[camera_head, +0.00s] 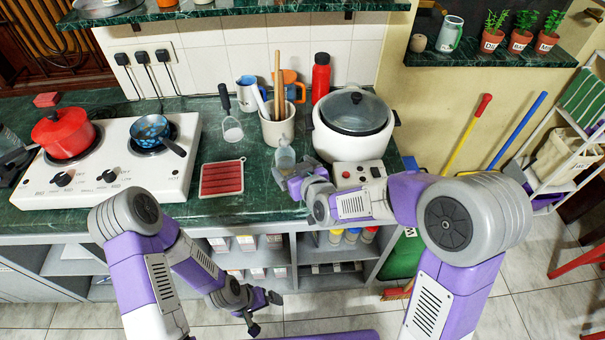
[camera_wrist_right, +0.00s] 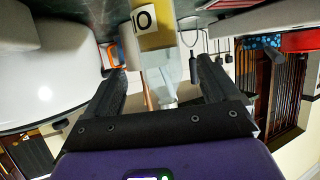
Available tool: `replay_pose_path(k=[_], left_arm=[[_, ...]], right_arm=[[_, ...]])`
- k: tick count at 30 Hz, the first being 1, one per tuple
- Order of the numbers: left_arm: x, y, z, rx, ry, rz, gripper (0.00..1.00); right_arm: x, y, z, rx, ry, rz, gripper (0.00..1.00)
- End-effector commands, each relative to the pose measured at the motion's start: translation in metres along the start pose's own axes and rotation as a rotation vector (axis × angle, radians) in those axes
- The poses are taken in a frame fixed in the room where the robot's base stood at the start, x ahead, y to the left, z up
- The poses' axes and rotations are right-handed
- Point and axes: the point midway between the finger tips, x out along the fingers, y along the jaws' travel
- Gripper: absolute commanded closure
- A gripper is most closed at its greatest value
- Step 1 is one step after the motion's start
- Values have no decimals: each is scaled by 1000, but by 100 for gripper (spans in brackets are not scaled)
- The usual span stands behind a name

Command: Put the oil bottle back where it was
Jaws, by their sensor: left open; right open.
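The oil bottle (camera_head: 285,157) stands on the green counter in front of the utensil crock. My left gripper (camera_head: 264,314) is open and empty, low in front of the cabinet.
The crock (camera_head: 278,127) with utensils is close behind the bottle. A white cooker (camera_head: 352,140) stands to the right, near my right arm. A red trivet (camera_head: 222,178) lies to the left, and the hob (camera_head: 108,168) is further left. Open shelves are below the counter.

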Motion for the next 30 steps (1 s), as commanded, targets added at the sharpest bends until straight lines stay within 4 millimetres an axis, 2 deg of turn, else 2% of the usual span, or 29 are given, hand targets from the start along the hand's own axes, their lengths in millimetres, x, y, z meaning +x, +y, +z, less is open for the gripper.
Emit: replay_pose_path(k=[1, 3, 10, 15, 30], left_arm=[[-4, 1, 0, 0, 0, 0, 0], [-6, 2, 0, 0, 0, 0, 0], [-10, 4, 0, 0, 0, 0, 0], [-11, 4, 0, 0, 0, 0, 0], [-10, 4, 0, 0, 0, 0, 0]], right_arm=[[-13, 0, -2, 1, 1, 0, 12], [-27, 0, -2, 1, 1, 1, 12], [-57, 0, -1, 1, 0, 1, 12], [-63, 0, 0, 0, 0, 1, 12], [-62, 0, 0, 0, 0, 0, 12]])
